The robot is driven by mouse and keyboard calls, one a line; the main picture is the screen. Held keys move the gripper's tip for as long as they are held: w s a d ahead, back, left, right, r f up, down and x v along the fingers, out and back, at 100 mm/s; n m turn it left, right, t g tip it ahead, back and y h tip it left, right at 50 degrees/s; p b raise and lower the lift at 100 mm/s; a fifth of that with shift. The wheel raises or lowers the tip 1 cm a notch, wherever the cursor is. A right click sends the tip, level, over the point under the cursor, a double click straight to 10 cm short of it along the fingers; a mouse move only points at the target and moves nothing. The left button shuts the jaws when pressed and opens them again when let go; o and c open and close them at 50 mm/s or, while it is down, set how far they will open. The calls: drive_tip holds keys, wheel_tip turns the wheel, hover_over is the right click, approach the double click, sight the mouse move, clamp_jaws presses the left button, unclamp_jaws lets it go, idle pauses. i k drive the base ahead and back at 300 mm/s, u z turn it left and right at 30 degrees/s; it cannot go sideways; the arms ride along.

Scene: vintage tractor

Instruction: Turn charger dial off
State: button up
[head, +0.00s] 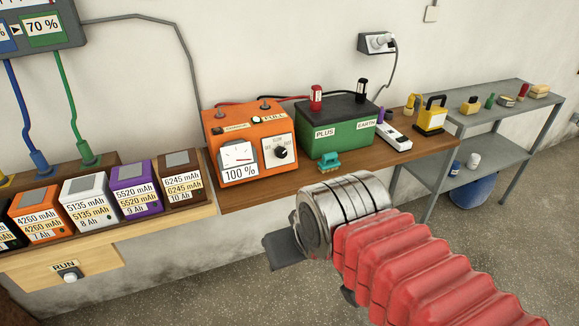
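The charger (237,133) is an orange box on the wooden bench, with a meter and a "100 %" label on its front. Its black dial (280,152) sits on a white plate at the right of the front face. The small lettering around the dial is too small to read surely. My gripper (287,250) is in front of and below the charger, apart from it, at the end of my red-sleeved arm. One dark finger plate shows at its left; the rest is hidden by the wrist, so its opening cannot be told. Nothing held is visible.
A green battery (337,142) with red and black clamps stands right of the charger. A small teal object (329,162) lies before it. Several labelled battery blocks (136,186) line the left bench. A grey metal shelf (497,118) stands at right. The floor in front is clear.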

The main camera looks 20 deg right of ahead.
sight(280, 152)
drive_tip(key=k, duration=0.9)
drive_tip(key=u, duration=0.6)
drive_tip(key=i, duration=2)
drive_tip(key=z, duration=0.65)
